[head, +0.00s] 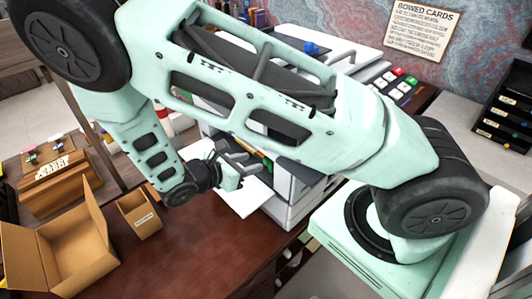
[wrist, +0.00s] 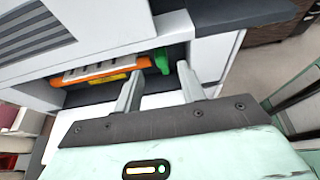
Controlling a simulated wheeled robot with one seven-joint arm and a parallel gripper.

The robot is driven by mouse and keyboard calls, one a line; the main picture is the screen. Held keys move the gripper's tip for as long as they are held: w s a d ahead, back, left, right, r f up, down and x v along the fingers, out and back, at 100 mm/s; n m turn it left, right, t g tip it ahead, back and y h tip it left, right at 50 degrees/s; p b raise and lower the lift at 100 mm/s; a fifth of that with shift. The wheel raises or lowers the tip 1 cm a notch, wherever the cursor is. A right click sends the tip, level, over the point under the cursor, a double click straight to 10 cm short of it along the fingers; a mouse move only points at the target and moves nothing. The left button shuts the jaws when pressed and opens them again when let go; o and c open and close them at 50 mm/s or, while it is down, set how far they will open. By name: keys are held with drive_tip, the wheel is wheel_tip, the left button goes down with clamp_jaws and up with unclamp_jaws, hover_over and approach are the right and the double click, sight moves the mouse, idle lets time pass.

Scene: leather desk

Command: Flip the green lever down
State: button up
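In the head view my gripper (head: 236,164) is at the machine's front left, and my arm hides much of the machine (head: 300,190).
A white tray (head: 246,196) juts out below the opening. An open cardboard box (head: 62,240) and a smaller box (head: 140,214) stand on the left. The brown desk (head: 205,250) is clear in front. A black drawer rack (head: 505,115) is on the far right.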

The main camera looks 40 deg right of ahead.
sight(264, 159)
drive_tip(key=p+x, duration=0.2)
drive_tip(key=x, duration=0.5)
drive_tip(key=shift+d+f, duration=0.2)
drive_tip(key=shift+d, duration=0.05)
drive_tip(key=shift+c, duration=0.3)
clamp_jaws()
